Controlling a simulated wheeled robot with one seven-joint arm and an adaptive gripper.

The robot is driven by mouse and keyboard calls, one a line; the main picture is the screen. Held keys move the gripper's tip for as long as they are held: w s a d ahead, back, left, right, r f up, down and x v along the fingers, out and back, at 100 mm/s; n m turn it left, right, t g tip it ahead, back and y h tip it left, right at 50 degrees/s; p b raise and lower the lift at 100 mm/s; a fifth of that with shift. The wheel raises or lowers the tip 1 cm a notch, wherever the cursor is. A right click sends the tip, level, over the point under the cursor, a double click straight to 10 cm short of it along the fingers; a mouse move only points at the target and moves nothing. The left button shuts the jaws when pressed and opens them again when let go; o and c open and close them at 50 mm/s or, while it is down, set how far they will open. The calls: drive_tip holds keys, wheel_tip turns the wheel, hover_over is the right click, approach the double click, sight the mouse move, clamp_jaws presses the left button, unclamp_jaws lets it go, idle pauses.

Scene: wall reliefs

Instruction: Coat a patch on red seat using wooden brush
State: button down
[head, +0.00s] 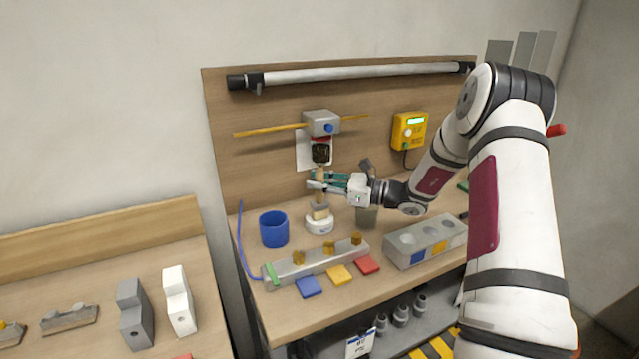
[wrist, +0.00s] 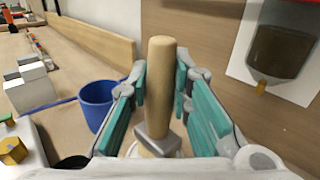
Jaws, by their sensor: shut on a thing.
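The wooden brush (wrist: 160,85) stands upright between the teal finger pads of my gripper (wrist: 162,98), which is shut on its handle. Its grey ferrule shows below the fingers. In the head view, my gripper (head: 322,184) holds the brush with its pale head (head: 320,212) low over a round white dish (head: 320,226); I cannot tell whether they touch. A red square tile (head: 367,265) lies near the table's front. A grey block (head: 424,243) has round hollows with blue and yellow marks; my arm partly covers its right end. I cannot tell which is the red seat.
A blue cup (head: 273,229) stands left of the dish. A grey rail (head: 318,262) with several amber knobs lies in front, with blue (head: 308,287) and yellow (head: 339,275) tiles before it. A grey box (head: 321,123) and yellow device (head: 409,130) are on the backboard.

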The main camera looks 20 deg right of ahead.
sight(320, 170)
drive_tip(key=shift+r+p, duration=1.35)
drive_tip(key=shift+r, duration=2.15)
drive_tip(key=shift+s+f, duration=0.1)
